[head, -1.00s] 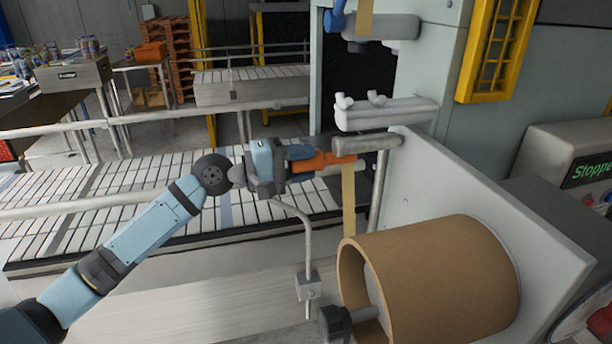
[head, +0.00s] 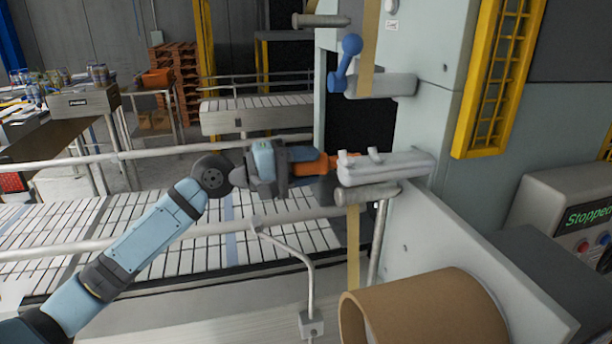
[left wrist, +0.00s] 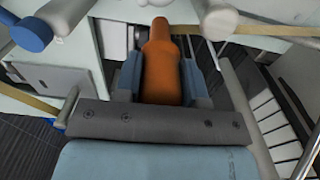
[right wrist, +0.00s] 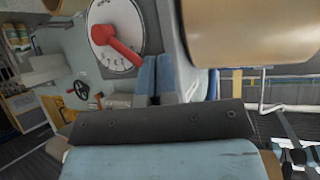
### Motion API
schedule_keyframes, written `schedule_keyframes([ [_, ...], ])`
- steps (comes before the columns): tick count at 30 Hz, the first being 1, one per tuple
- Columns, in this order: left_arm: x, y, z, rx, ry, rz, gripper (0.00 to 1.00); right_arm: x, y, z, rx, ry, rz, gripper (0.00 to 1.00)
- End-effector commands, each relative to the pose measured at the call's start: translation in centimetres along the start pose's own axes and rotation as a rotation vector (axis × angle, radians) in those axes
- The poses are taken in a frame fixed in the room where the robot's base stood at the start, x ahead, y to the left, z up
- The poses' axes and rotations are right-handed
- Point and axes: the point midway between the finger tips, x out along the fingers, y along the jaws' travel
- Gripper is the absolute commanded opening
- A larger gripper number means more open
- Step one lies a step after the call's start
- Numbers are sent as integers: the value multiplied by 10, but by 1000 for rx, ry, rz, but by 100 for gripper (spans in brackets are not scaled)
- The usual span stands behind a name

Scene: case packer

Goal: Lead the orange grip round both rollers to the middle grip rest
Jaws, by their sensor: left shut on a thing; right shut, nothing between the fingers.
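My left gripper (head: 308,163) is shut on the orange grip (head: 322,166); the grip also shows between the blue fingers in the left wrist view (left wrist: 162,68). It is at the left end of a pale pegged bracket (head: 388,168), which looks like a grip rest; whether they touch I cannot tell. A grey lower roller (head: 368,193) lies just under the bracket. A higher roller (head: 381,86) has a blue lever at its left end. Tan web (head: 353,250) hangs below the lower roller, and more (head: 367,50) crosses the higher one. My right gripper (right wrist: 158,76) is shut and empty.
A large brown roll (head: 430,315) is at the bottom, before a pale plate. A slatted conveyor (head: 180,245) with rails runs behind my left arm. A bent metal post (head: 310,275) stands below the gripper. The right wrist view shows a red-handled dial (right wrist: 112,45).

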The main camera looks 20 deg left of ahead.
Motion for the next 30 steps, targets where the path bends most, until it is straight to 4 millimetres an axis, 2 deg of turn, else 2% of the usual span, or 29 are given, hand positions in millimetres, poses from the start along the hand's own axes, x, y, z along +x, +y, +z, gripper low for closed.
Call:
schedule_keyframes([
  [14, 0, 49, 12, 3, -1, 4, 0, -1, -1, -8, -8, 15, -6, 0],
  [25, 0, 84, 22, 3, 0, 4, 0, -1, -1, -5, -8, 10, -6, 0],
  [30, 0, 82, 40, 2, -2, 2, 0, -1, 0, -2, -8, 5, -5, 0],
])
